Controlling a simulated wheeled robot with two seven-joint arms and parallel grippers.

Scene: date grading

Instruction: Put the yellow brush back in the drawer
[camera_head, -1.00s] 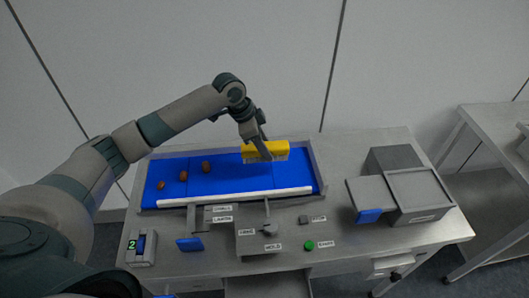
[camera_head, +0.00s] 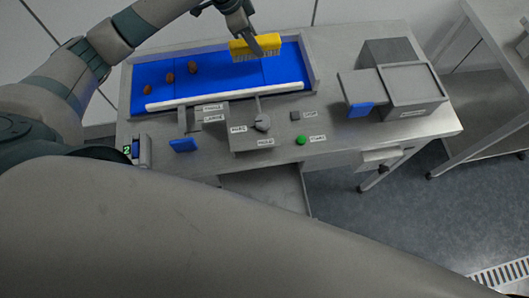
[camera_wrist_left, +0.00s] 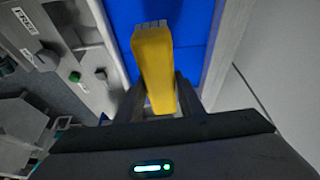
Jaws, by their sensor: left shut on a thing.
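The yellow brush (camera_head: 243,46) is held by my left gripper (camera_head: 256,44) above the right end of the blue belt, bristles down. In the left wrist view the yellow brush (camera_wrist_left: 153,60) sits between the two dark fingers of my left gripper (camera_wrist_left: 160,100), its pale bristles pointing away. What looks like a drawer (camera_head: 275,190) stands out below the table's front edge; its inside is partly hidden by my arm link. My right gripper is not in view.
Several brown dates (camera_head: 168,77) lie on the blue belt (camera_head: 220,75). A control panel has a knob (camera_head: 263,122) and green button (camera_head: 300,140). A grey box (camera_head: 415,85) with a blue-fronted chute stands at right. My large arm link crosses the foreground.

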